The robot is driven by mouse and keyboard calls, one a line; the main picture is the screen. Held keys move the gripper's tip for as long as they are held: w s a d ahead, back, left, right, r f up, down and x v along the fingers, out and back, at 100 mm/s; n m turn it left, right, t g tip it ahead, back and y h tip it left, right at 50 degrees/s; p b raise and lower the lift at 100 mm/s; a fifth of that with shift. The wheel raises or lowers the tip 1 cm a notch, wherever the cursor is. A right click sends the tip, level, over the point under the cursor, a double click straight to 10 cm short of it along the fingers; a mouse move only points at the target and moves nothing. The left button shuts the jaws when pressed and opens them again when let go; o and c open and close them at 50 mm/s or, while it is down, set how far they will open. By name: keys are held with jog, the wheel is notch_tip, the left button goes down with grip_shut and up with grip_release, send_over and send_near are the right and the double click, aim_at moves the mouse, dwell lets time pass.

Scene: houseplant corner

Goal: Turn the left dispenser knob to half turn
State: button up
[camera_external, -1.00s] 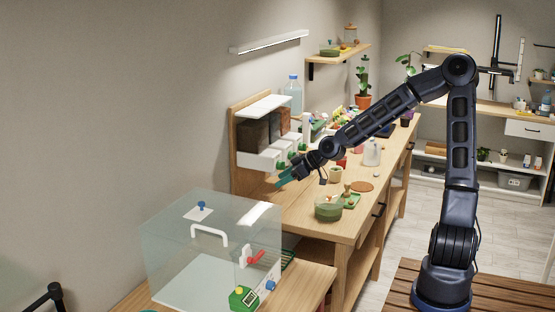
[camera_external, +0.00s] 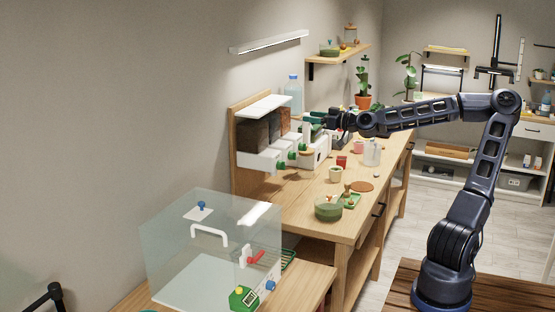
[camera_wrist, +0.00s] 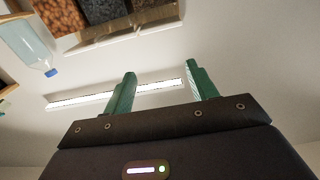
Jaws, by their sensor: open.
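The dispenser (camera_external: 246,118) is a wooden-backed wall unit with dark-filled bins and white chutes, left of my arm in the external view. Small green knobs sit along its front; the left knob (camera_external: 280,165) is the nearest to the camera. Its exact turn angle is too small to read. My gripper (camera_external: 309,119) is up beside the dispenser's far end, above and apart from the left knob. In the wrist view, its two green fingers (camera_wrist: 160,88) are spread with nothing between them. Filled bins (camera_wrist: 100,12) show at that view's top; no knob shows there.
A water bottle (camera_external: 293,92) stands behind the dispenser, close to my gripper. A wall light strip (camera_external: 268,42) is above. A green bowl (camera_external: 328,208), a cup (camera_external: 335,174) and a white jug (camera_external: 372,152) stand on the bench. A clear box (camera_external: 205,255) is in front.

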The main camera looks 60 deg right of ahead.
send_near(282, 165)
jog(key=w, duration=0.8)
jog(key=shift+w+d+f, duration=0.2)
jog(key=shift+d, duration=0.05)
dwell(0.5)
jog(key=c, duration=1)
